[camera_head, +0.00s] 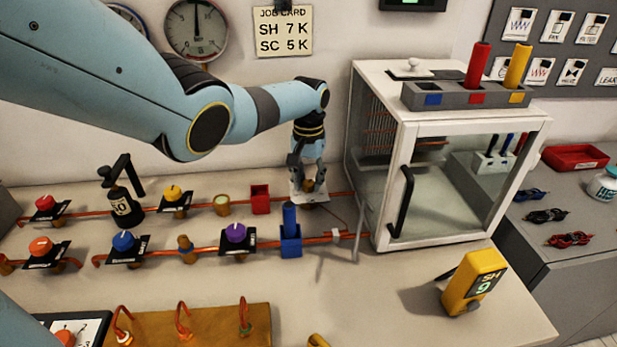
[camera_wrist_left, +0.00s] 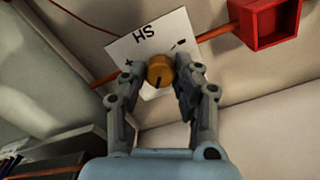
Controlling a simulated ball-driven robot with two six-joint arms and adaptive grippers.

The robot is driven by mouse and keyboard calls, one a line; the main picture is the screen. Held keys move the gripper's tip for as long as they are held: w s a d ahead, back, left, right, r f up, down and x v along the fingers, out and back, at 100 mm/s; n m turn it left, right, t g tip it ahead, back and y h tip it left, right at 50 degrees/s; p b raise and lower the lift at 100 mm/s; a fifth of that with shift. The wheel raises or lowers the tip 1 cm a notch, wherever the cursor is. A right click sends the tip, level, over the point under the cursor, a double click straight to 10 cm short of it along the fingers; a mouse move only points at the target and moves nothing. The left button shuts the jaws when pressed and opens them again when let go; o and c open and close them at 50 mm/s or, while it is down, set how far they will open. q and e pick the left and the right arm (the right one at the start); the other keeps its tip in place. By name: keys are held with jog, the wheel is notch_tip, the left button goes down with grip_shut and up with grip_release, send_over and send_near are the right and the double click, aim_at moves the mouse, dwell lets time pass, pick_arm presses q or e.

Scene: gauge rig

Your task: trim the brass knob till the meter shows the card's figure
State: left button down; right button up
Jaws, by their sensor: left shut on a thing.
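The brass knob (camera_head: 309,186) sits on a white plate (camera_head: 313,198) against the copper pipe at the back of the bench. In the left wrist view the knob (camera_wrist_left: 160,70) has a dark pointer line, and its plate (camera_wrist_left: 140,45) reads SH, seen upside down, with plus and minus marks. My left gripper (camera_head: 307,178) reaches down over the knob and is shut on it. The yellow meter (camera_head: 473,283) at the front right shows SH and a green 9. The job card (camera_head: 283,31) on the wall reads SH 7 K and SC 5 K. My right gripper is out of view.
A white glass-fronted cabinet (camera_head: 365,88) stands right of the knob. A red box (camera_head: 260,198) and a blue holder (camera_head: 291,245) are close by on the pipes. Several coloured valve knobs line the pipes at left. The bench before the meter is clear.

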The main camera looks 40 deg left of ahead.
aim_at(308, 182)
pick_arm(q)
jog(key=shift+w, duration=0.1)
dwell(0.3)
jog(key=c, duration=1)
grip_release()
notch_tip(308, 182, up, 12)
jog(key=shift+r, duration=0.1)
